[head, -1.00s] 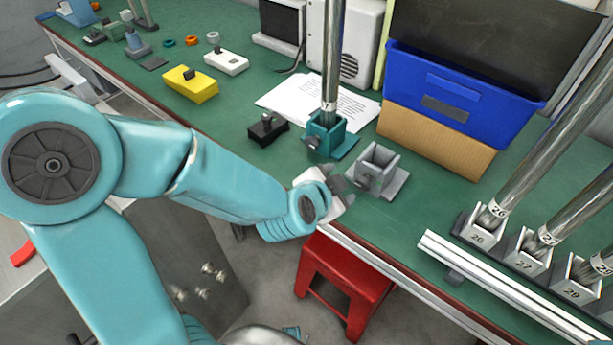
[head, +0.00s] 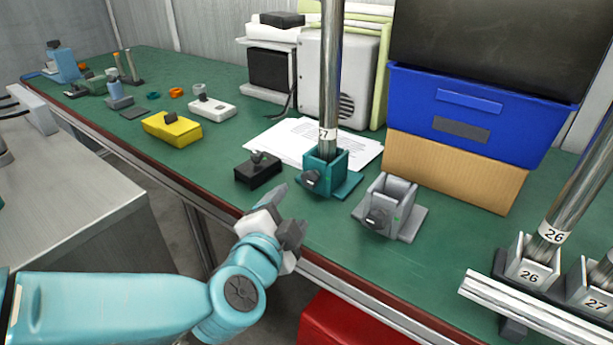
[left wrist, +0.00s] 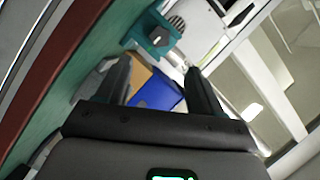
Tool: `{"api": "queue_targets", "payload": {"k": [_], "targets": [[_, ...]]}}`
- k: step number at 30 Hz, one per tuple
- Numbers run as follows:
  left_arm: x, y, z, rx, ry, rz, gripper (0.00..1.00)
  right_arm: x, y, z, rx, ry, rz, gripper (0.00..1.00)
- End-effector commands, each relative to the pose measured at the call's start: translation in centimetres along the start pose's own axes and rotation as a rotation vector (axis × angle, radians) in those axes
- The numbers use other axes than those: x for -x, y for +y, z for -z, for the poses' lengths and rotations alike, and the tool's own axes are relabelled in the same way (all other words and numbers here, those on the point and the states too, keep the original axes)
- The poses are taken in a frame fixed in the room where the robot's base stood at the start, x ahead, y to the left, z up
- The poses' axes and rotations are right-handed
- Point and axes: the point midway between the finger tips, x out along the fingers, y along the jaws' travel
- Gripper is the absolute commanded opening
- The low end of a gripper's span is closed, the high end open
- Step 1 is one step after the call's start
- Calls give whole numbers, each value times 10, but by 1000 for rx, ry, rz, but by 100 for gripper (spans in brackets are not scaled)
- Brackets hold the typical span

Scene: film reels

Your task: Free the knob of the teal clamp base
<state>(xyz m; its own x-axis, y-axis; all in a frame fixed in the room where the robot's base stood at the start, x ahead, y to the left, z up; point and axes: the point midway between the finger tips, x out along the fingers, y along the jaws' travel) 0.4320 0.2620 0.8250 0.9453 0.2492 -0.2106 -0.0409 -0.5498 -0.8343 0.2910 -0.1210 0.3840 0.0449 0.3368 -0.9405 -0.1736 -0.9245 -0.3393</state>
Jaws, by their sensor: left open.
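The teal clamp base (head: 324,171) stands on the green bench with a metal pole (head: 331,80) upright in it. Its dark knob (head: 311,181) is on the front left face. In the left wrist view the teal base (left wrist: 152,33) and its knob (left wrist: 158,37) show at the top, beyond the fingers. My left gripper (head: 292,218) is open and empty at the bench's front edge, in front of the teal base and apart from it. In the left wrist view its two fingers (left wrist: 160,80) are spread. My right gripper is not in view.
A grey clamp base (head: 389,207) stands just right of the teal one. A black block (head: 258,172) with a knob stands to its left, and papers (head: 290,138) lie behind. A blue bin (head: 470,115) on a cardboard box (head: 450,171) and a rack of numbered poles (head: 534,270) stand right.

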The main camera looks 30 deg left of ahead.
Motion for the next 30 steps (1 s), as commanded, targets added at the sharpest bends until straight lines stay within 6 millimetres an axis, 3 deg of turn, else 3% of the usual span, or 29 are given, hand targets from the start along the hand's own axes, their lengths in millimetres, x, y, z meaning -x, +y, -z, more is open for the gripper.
{"api": "queue_targets", "payload": {"k": [1,17,19,24,30], "targets": [[-8,-5,2,-5,-9,-6,66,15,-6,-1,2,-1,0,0],[-73,-6,1,2,-2,-10,66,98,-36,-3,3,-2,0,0],[-91,1,-3,5,2,-3,66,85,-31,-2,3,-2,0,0],[-117,0,-2,4,3,-3,66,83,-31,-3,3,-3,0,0],[-128,0,-2,3,3,-4,66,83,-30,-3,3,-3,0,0]]}}
